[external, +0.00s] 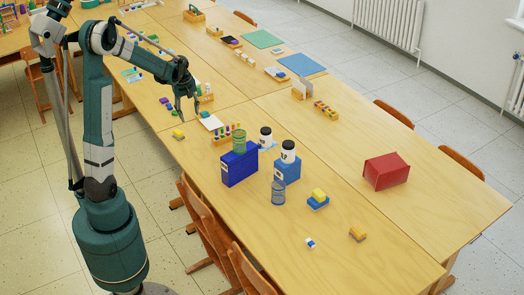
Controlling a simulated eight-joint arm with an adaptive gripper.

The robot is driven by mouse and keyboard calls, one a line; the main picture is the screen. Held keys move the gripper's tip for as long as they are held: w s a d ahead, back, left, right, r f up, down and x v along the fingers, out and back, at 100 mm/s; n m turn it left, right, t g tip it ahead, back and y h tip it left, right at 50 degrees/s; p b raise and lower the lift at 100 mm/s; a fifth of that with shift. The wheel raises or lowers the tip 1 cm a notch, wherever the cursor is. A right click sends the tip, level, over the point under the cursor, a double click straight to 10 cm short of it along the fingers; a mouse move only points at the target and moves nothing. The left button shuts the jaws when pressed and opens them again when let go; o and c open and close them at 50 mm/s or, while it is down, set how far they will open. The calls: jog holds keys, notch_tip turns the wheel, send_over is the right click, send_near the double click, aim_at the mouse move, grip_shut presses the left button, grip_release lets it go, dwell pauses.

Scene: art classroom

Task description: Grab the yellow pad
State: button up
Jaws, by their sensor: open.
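Several small yellow pad-like things lie on the wooden table; I cannot tell which one is the yellow pad. A small yellow piece (178,134) lies near the table's left edge, a little below my gripper in the picture. Another yellow piece (319,193) rests on top of a blue piece (317,203) toward the front. A yellow-orange block (357,233) with a darker layer lies further front right. My gripper (188,113) points down with its fingers apart, empty, above the left part of the table. The exact height over the table is hard to tell.
A dark blue box (238,167) with a green can (239,141) on it and a blue box (286,173) with a black-and-white jar (288,151) on it stand mid-table. A blue mesh cup (278,192) is in front. A red box (386,171) stands right. The front table is mostly clear.

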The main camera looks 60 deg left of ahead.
aim_at(178, 131)
jog(key=a+f+n, duration=0.1)
jog(key=a+f, duration=0.2)
jog(key=a, duration=0.1)
jog(key=s+a+f+n, duration=0.1)
jog(key=a+f, duration=0.3)
jog(key=s+a+f+n+g, duration=0.1)
jog(key=a+f+n, duration=0.1)
jog(key=a+f, duration=0.2)
jog(key=shift+s+f+h+b, duration=0.1)
jog(key=shift+s+h+b, duration=0.2)
jog(key=shift+h, duration=0.1)
jog(key=shift+f, duration=1.25)
jog(key=shift+a+f+b, duration=0.1)
jog(key=shift+f+b, duration=0.85)
jog(key=shift+f, duration=1.7)
jog(key=c, duration=1)
